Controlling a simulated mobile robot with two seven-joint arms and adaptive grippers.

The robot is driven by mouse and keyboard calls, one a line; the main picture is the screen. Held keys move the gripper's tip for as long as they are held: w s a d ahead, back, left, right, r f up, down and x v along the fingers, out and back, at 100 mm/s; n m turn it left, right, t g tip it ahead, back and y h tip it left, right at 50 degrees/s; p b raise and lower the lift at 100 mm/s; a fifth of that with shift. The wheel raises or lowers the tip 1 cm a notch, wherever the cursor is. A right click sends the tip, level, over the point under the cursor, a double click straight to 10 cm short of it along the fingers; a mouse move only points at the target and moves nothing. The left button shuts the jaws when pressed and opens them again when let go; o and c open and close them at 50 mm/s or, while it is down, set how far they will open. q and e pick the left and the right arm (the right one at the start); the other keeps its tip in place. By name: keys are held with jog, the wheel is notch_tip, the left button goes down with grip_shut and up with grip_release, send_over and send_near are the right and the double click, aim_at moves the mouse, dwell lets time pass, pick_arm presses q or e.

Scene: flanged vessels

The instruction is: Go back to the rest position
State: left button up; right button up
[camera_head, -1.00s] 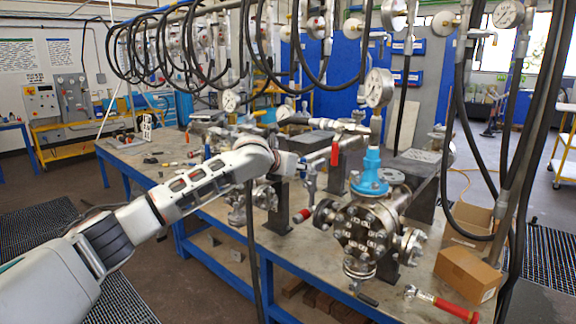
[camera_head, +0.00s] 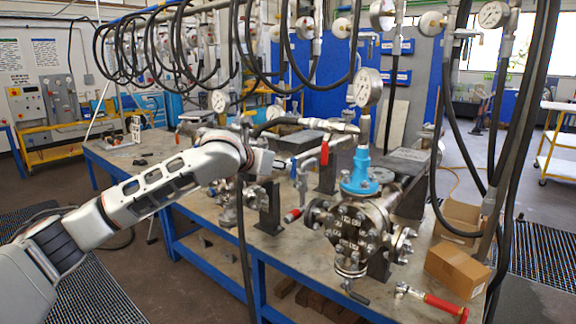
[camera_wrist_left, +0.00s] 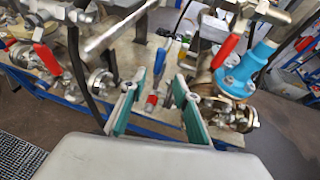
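My left arm (camera_head: 160,190) reaches in from the left over the workbench, its wrist level with the vessel's top. My left gripper shows in the left wrist view (camera_wrist_left: 158,84), with two green-padded fingers apart and nothing between them. Below and beyond the fingers are the bench and a small red-handled valve (camera_wrist_left: 152,100). The flanged steel vessel (camera_head: 352,228), with a blue neck (camera_head: 360,174) and a gauge (camera_head: 367,88) on top, stands to the right of the arm. The blue neck also shows in the left wrist view (camera_wrist_left: 247,66). My right gripper is in neither view.
The blue-framed workbench (camera_head: 290,245) carries valves and flanged fittings. Black hoses (camera_head: 535,130) hang overhead and at the right. A cardboard box (camera_head: 457,268) and a red-handled tool (camera_head: 440,303) lie near its right end. The floor at the left is open.

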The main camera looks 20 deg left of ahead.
pick_arm(q)
jog(key=s+d+f+n+g+h, duration=0.15)
jog(key=s+d+f+n, duration=0.35)
jog(key=f, duration=0.6)
jog(key=s+d+f+n+h, duration=0.2)
jog(key=s+d+f+n, duration=0.3)
jog(key=f, duration=0.6)
jog(key=s+d+f+n+g+h, duration=0.1)
jog(key=s+d+f+n, duration=0.4)
jog(key=f, duration=0.6)
jog(key=s+a+f+n+y, duration=0.1)
jog(key=s+a+f+n, duration=0.1)
jog(key=s+f+n, duration=0.4)
jog(key=s+a+f+n+y, duration=0.1)
jog(key=s+f+n, duration=0.5)
jog(key=s, duration=0.9)
jog(key=s+a+f+n+y, duration=0.1)
jog(key=s+a+f+n, duration=0.2)
jog(key=s+f+n, duration=0.3)
jog(key=s+f, duration=0.1)
jog(key=s, duration=0.3)
jog(key=shift+s+n+y, duration=0.2)
jog(key=shift+n+y, duration=0.1)
jog(key=shift+y, duration=0.05)
